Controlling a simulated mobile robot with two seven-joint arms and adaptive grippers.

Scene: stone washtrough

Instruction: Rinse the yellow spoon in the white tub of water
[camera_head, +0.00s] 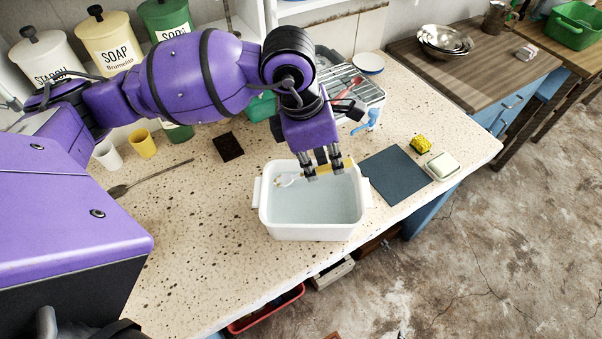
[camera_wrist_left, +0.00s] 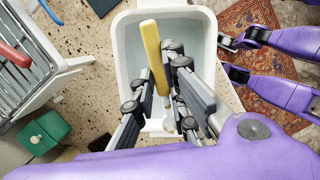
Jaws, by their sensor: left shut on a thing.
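The white tub of water (camera_head: 261,213) stands on the speckled counter, and its rim also shows in the wrist view (camera_wrist_left: 121,60). My left gripper (camera_head: 325,175) is over the back part of the tub with its fingers pointing down. It is shut on the yellow spoon (camera_head: 348,163). The yellow handle (camera_wrist_left: 154,50) sticks out past the fingers on one side, and the pale bowl end (camera_head: 284,181) hangs over the tub's left part. I cannot tell whether the bowl end touches the water. My right gripper is not in clear view.
A dark blue mat (camera_head: 396,175) lies right of the tub, with a soap dish (camera_head: 442,167) and yellow sponge (camera_head: 420,144) beyond it. A dish rack (camera_head: 372,92) stands behind. A utensil (camera_head: 150,179) lies at left near two cups. The counter's front left is clear.

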